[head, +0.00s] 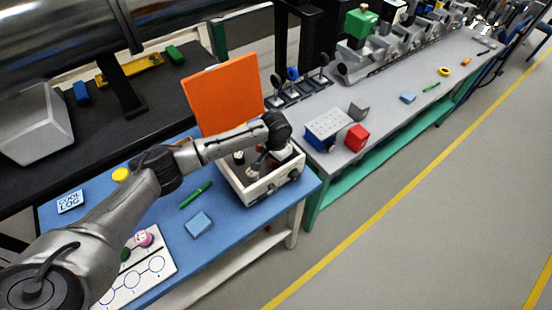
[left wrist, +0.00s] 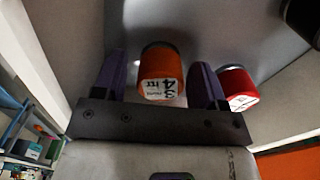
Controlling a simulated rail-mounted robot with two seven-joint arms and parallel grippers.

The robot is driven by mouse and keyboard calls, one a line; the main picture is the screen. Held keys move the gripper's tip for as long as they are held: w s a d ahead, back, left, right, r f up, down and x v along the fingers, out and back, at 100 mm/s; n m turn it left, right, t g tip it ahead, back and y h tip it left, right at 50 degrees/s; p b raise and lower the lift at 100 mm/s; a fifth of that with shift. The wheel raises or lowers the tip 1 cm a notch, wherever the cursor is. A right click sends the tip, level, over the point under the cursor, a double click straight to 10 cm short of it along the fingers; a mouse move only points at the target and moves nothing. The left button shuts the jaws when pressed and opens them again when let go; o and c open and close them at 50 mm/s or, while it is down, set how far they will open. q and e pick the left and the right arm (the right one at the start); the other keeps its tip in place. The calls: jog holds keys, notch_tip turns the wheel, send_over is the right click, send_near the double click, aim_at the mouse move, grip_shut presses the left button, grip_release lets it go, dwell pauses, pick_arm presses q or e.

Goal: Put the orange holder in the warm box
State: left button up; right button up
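The orange holder (left wrist: 160,75), a short cylinder with a white printed label, stands in the left wrist view between the two purple fingers of my left gripper (left wrist: 160,85). A gap shows on its left side, and the fingers look open around it. It is inside the white box (head: 262,192) with the raised orange lid (head: 230,95), which I take as the warm box. A red holder (left wrist: 237,88) is just right of the right finger. In the head view my left gripper (head: 257,166) reaches down into this box and hides part of its inside. My right gripper is not in view.
The blue table also bears a green pen (head: 195,194), a blue block (head: 199,225), a yellow round item (head: 121,175), a COOL LOG card (head: 70,201) and a white circle-marked sheet (head: 155,267). A red block (head: 357,137) is on the grey bench at right.

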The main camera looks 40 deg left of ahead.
pick_arm(q)
jog(key=shift+r, duration=0.25)
notch_tip(320, 180, up, 12)
jog(key=p, duration=0.1)
dwell(0.5)
dwell(0.5)
